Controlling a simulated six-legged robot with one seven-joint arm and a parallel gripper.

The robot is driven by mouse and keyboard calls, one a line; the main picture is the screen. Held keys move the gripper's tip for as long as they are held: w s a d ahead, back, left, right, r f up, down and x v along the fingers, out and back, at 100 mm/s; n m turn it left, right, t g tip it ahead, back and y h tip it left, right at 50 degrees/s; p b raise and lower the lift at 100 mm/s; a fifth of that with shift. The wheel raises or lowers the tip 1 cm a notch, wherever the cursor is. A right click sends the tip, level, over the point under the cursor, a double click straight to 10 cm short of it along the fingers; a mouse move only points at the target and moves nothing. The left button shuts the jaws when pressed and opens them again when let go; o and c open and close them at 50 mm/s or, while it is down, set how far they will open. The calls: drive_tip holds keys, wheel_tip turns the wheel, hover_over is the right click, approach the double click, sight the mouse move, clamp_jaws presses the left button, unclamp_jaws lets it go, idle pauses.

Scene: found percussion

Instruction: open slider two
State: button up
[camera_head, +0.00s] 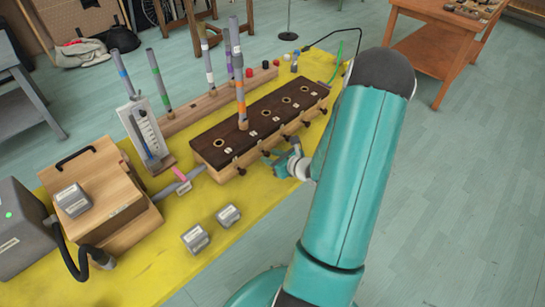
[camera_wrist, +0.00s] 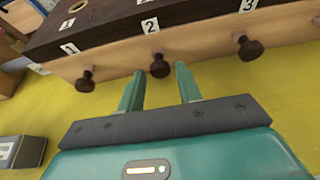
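The slider box is a wooden box with a dark top (camera_head: 222,134) and a row of dark knobs along its light front. The knob of slider two (camera_wrist: 159,67) is a dark round knob under label 2 (camera_wrist: 150,25). My gripper (camera_wrist: 160,80) is open, its two teal fingers pointing at this knob, one to each side of it and apart from it. In the head view my gripper (camera_head: 274,158) is low beside the box's front. Whether the fingertips reach past the knob is unclear.
Knob one (camera_wrist: 85,80) and knob three (camera_wrist: 249,47) flank knob two. A striped tube (camera_head: 238,80) stands upright on the box. Grey blocks (camera_head: 196,239) lie on the yellow table (camera_head: 165,270). A wooden rack (camera_head: 190,118) with tubes stands behind.

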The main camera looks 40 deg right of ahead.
clamp_jaws()
drive_tip(key=shift+s+d, duration=0.1)
drive_tip(key=shift+s, duration=1.4)
drive_tip(key=shift+o, duration=1.5)
unclamp_jaws()
drive_tip(key=v, duration=1.3)
drive_tip(key=shift+s+r, duration=0.2)
drive_tip(key=shift+s, duration=0.1)
